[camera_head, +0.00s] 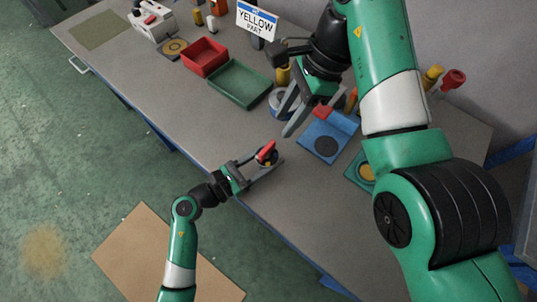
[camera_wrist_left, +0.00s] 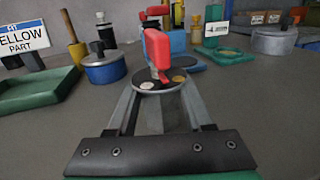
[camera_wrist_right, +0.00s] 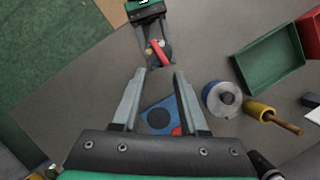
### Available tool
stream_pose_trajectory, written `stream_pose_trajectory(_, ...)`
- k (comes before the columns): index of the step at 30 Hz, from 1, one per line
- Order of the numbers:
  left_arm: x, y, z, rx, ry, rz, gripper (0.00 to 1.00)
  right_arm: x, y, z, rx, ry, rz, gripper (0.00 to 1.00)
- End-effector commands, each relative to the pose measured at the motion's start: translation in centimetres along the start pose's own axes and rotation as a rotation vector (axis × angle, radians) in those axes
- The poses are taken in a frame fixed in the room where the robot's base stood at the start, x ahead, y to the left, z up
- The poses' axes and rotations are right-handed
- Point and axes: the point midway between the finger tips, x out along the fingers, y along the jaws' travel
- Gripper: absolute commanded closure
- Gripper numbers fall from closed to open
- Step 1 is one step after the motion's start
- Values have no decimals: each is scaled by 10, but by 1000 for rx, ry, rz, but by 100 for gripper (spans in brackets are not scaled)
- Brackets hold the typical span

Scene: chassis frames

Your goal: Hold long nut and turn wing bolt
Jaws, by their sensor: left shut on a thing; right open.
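A red wing bolt (camera_head: 266,151) stands above a small dark round piece near the table's front edge. In the left wrist view the wing bolt (camera_wrist_left: 158,50) rises upright from that round piece (camera_wrist_left: 160,86), which has pale and yellow spots on top. My left gripper (camera_head: 262,168) is shut on the round piece, one finger on each side. I cannot make out a separate long nut; it may be hidden below. My right gripper (camera_head: 289,114) is open and empty, above and behind the wing bolt. The wing bolt (camera_wrist_right: 160,52) shows beyond its fingertips in the right wrist view.
A blue plate with a dark disc (camera_head: 325,145) lies right of the bolt. A green tray (camera_head: 239,84), a red bin (camera_head: 204,56) and a grey-blue round pot (camera_wrist_right: 222,98) stand farther back. A yellow-part sign (camera_head: 257,21) is behind. Bare tabletop lies left of the bolt.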

Motion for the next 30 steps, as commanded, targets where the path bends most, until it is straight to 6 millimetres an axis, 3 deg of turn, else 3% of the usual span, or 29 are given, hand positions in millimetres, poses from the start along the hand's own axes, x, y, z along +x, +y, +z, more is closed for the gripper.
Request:
stream_pose_trajectory(1,0,0,0,0,0,0,100,0,0,0,-11,0,0,68)
stream_pose_trajectory(3,0,0,0,0,0,0,100,-1,-1,4,-66,-15,-8,81)
stream_pose_trajectory(6,0,0,0,0,0,0,100,-26,-16,24,-197,-53,-120,99)
stream_pose_trajectory(11,0,0,0,0,0,0,100,-55,-32,48,-423,-106,-332,100)
stream_pose_trajectory(17,0,0,0,0,0,0,100,-68,-25,40,-652,-127,-573,100)
stream_pose_trajectory(23,0,0,0,0,0,0,100,-60,14,14,-822,-97,-770,100)
stream_pose_trajectory(30,0,0,0,0,0,0,100,-22,92,-29,-889,-29,-915,100)
